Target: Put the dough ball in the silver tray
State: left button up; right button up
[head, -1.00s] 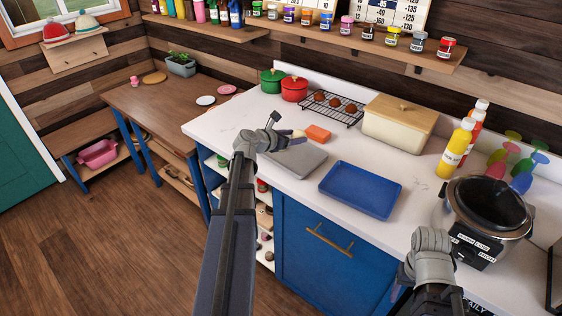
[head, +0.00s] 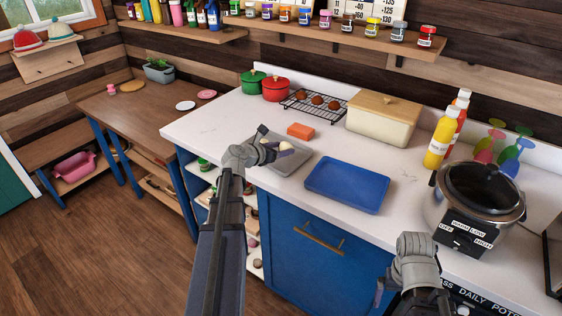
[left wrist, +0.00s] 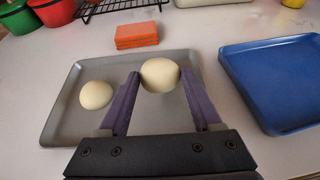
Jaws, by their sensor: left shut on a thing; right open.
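My left gripper (head: 276,144) is shut on a pale, round dough ball (left wrist: 160,75), seen between its two purple fingers (left wrist: 155,88) in the left wrist view. The held ball (head: 285,148) is over the silver tray (head: 300,171); I cannot tell whether it touches it. The grey, shallow silver tray (left wrist: 62,128) also shows in the left wrist view. A second dough ball (left wrist: 96,95) lies on the tray's left part. My right gripper (head: 384,294) is open at the lower right, in front of the counter, partly cut off by the frame.
A blue tray (head: 347,186) sits right of the silver tray. An orange sponge (head: 300,131) lies just behind it. A wire rack (head: 313,106) with brown balls, a bread box (head: 383,120), pots (head: 276,88) and a slow cooker (head: 470,225) stand around. The counter's left part is clear.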

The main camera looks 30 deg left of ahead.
aim_at(280, 163)
pick_arm(q)
jog(key=shift+f+b, duration=1.8)
jog(key=shift+f, duration=0.05)
jog(key=shift+f, duration=0.2)
jog(key=o, duration=1.4)
jog(key=shift+c, duration=0.2)
jog(key=shift+r, duration=0.2)
jog(key=shift+s+r, duration=0.2)
jog(key=p+v, duration=0.4)
jog(key=v, duration=0.7)
jog(key=shift+s+p, duration=0.25)
jog(key=shift+p, duration=0.1)
